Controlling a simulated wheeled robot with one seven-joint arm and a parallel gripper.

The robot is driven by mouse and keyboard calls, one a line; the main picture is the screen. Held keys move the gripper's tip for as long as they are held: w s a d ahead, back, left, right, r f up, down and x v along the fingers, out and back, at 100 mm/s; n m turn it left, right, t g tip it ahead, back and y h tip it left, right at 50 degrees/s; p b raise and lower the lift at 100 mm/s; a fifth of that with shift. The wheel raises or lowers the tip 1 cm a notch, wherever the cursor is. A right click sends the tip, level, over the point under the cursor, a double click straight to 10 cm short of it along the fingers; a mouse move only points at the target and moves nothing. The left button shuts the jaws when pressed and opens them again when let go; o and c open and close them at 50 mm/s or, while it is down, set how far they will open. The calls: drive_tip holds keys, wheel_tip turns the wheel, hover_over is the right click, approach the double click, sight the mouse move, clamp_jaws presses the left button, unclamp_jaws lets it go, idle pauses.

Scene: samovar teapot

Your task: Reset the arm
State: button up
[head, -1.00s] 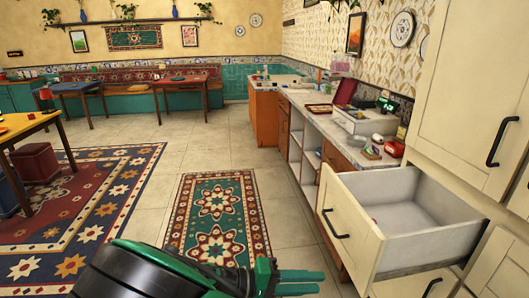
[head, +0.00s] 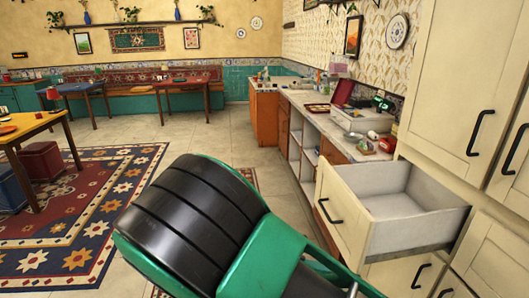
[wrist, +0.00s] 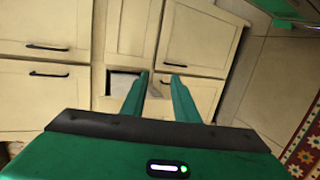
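My gripper (wrist: 159,80) shows in the wrist view with its two green fingers apart and nothing between them. It points toward cream cabinet fronts (wrist: 205,42) with black handles. In the head view my green and black arm fills the lower middle, and the fingers cannot be made out clearly there. The arm appears in front of the lower cabinets and the open drawer (head: 345,215), overlapping part of the floor and rug. Whether it touches anything is hidden.
The open cream drawer juts out at the right, below upper cabinets (head: 470,90). A counter (head: 300,97) with small items and a red object (head: 387,144) runs back from it. Tables (head: 30,130) stand at the left. Tiled floor (head: 215,140) is clear in the middle.

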drive_tip(key=s+d+r+m+g+y, duration=0.2)
drive_tip(key=d+r+g+y, duration=0.15)
drive_tip(key=d, duration=0.55)
drive_tip(key=s+d+r+m+g+y, duration=0.2)
drive_tip(key=d+y, duration=0.3)
drive_tip(key=d, duration=0.3)
drive_tip(key=s+d+r+m+t+y, duration=0.1)
drive_tip(key=s+d+r+t+y, duration=0.1)
drive_tip(key=s, duration=0.5)
drive_tip(key=s+d+r+m+t+y, duration=0.2)
drive_tip(key=s+d+r+t+y, duration=0.1)
drive_tip(key=s+d+r+y, duration=0.1)
drive_tip(key=shift+s+d+r, duration=0.45)
drive_tip(key=shift+s+d, duration=0.45)
drive_tip(key=shift+s, duration=0.45)
drive_tip(key=shift+t, duration=0.25)
drive_tip(key=shift+w+f, duration=0.25)
drive_tip(key=shift+w, duration=0.35)
